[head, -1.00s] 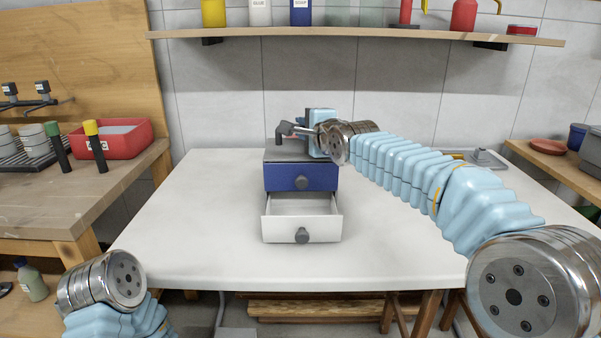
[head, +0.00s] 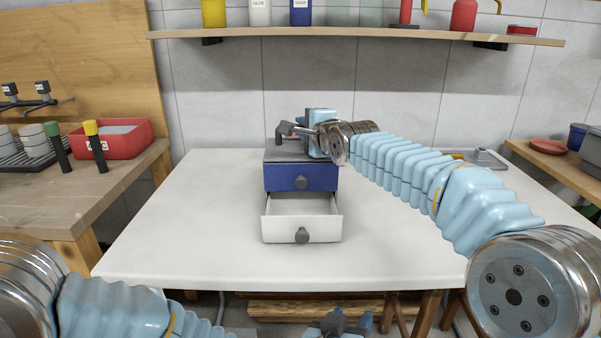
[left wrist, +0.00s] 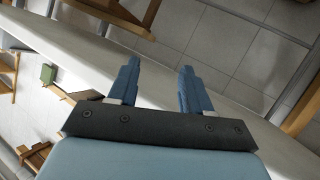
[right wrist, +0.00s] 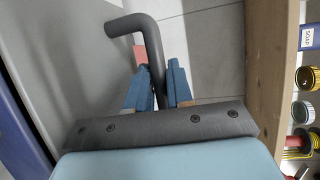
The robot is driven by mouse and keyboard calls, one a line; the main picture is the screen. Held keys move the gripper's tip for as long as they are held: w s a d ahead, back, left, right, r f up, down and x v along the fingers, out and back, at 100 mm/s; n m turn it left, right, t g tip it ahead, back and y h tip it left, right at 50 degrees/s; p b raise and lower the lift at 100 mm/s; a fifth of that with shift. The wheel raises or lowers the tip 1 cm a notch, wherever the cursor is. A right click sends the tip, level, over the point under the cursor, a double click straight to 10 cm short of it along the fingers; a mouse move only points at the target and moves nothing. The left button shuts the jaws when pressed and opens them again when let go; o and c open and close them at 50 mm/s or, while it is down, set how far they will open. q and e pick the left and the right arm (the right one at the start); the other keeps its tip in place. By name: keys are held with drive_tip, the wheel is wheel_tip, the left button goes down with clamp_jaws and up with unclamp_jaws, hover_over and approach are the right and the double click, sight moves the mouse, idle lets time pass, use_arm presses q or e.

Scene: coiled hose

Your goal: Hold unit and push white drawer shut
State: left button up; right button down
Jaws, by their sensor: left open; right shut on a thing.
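The small drawer unit (head: 273,155) stands on the white table. Its blue drawer (head: 280,177) is shut and its white drawer (head: 275,230) below is pulled out towards me, looking empty, with a dark round knob (head: 302,236). My right gripper (head: 297,130) is at the unit's top, shut on the dark bent handle (head: 283,133); the bar passes between its fingers in the right wrist view (right wrist: 160,75). My left gripper (head: 345,322) is open and empty, low in front of the table edge; its spread fingers show in the left wrist view (left wrist: 158,85).
A side bench on the left holds a red bin (head: 120,143) and bottles. A shelf (head: 350,36) runs along the wall above. My right arm crosses the table's right side.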

use_arm(q)
drive_tip(key=s+r+t, duration=0.3)
drive_tip(key=r, duration=0.6)
drive_tip(key=n+t+y, duration=0.3)
drive_tip(key=y, duration=0.3)
approach(302, 240)
drive_tip(key=shift+w+d, duration=0.4)
drive_tip(key=shift+w, duration=0.2)
drive_tip(key=shift+w+a+y, duration=0.25)
drive_tip(key=shift+w+y, duration=0.15)
drive_tip(key=shift+w, duration=3.2)
drive_tip(key=c, duration=0.9)
